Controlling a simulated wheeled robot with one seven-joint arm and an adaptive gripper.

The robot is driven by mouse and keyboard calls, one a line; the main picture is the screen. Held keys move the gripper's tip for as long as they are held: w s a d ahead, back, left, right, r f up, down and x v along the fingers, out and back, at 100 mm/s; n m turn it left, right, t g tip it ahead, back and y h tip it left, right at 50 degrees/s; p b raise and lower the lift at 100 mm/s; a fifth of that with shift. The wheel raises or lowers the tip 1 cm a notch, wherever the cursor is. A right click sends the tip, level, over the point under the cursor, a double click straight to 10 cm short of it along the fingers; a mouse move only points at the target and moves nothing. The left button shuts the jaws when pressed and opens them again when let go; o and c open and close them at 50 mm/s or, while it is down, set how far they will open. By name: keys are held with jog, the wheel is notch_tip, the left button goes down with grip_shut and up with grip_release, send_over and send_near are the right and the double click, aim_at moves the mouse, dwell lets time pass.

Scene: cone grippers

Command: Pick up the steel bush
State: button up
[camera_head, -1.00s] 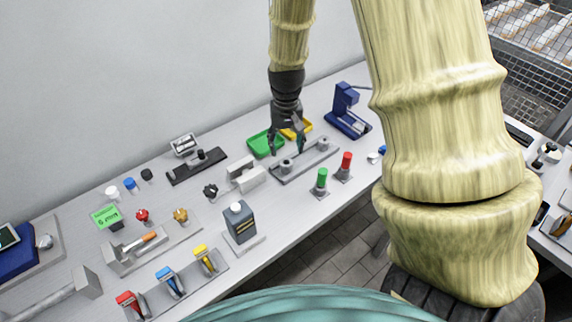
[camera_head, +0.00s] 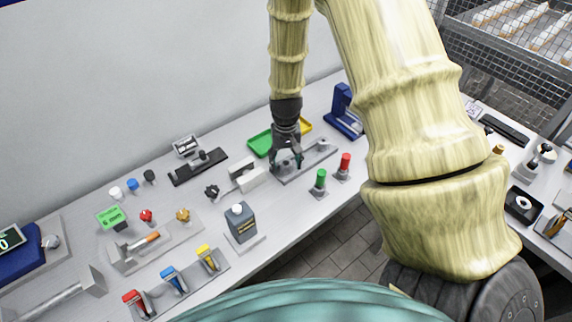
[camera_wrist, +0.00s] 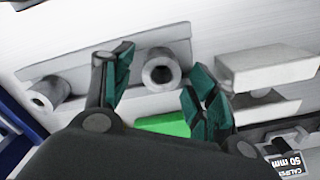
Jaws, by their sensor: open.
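Two grey hollow cylinders stand on a long grey holder plate (camera_head: 308,160). One bush-like cylinder (camera_wrist: 161,70) shows between my fingers in the wrist view, its round bore facing the camera. The other cylinder (camera_wrist: 47,94) is farther left there, and it also shows at the plate's far end in the head view (camera_head: 321,145). I cannot tell from looks alone which is the steel bush. My gripper (camera_head: 286,165) is open above the near end of the plate, with its teal fingertips either side of the nearer cylinder. In the head view, the gripper hides that cylinder. No grip on it shows.
A pale block fixture (camera_head: 245,175) stands close on the left of the plate. A blue press-like stand (camera_head: 344,112) is at the back right. Green (camera_head: 320,180) and red (camera_head: 344,163) cylinders stand in front.

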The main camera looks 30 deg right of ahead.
jog(key=shift+f, duration=0.4)
jog(key=c, duration=1.1)
jog(key=shift+r, duration=0.15)
